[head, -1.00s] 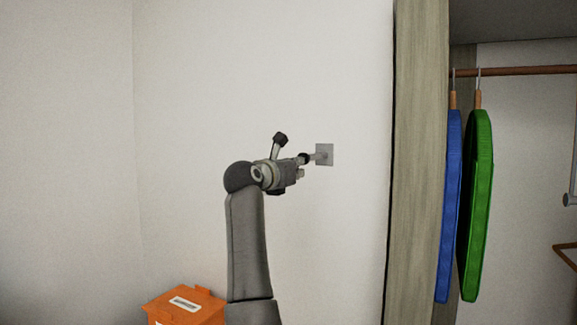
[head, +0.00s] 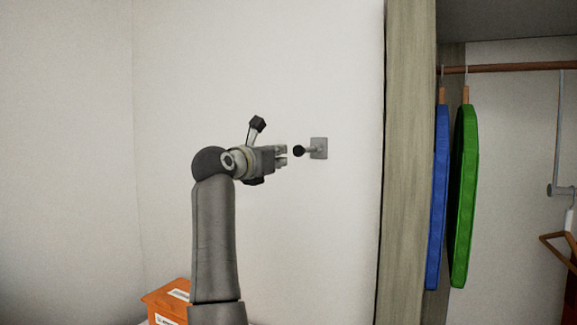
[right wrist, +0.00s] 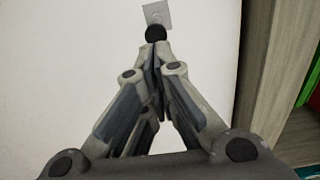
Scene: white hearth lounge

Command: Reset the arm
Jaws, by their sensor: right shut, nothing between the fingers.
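My right gripper (head: 283,155) is in front of the white wall, left of a small wall fixture. The fixture has a grey square plate (head: 319,148) and a short stem ending in a black knob (head: 298,151). A small gap shows between the fingertips and the knob in the head view. In the right wrist view my right gripper (right wrist: 155,62) has its fingers together and empty, with the black knob (right wrist: 155,33) just beyond the tips and the plate (right wrist: 157,13) behind it. My left gripper is not in view.
A wooden wardrobe panel (head: 407,170) stands to the right. Beyond it a blue garment (head: 438,200) and a green garment (head: 464,195) hang from a rail (head: 510,69). An orange box (head: 168,303) is low at the left. The wall left of my arm is clear.

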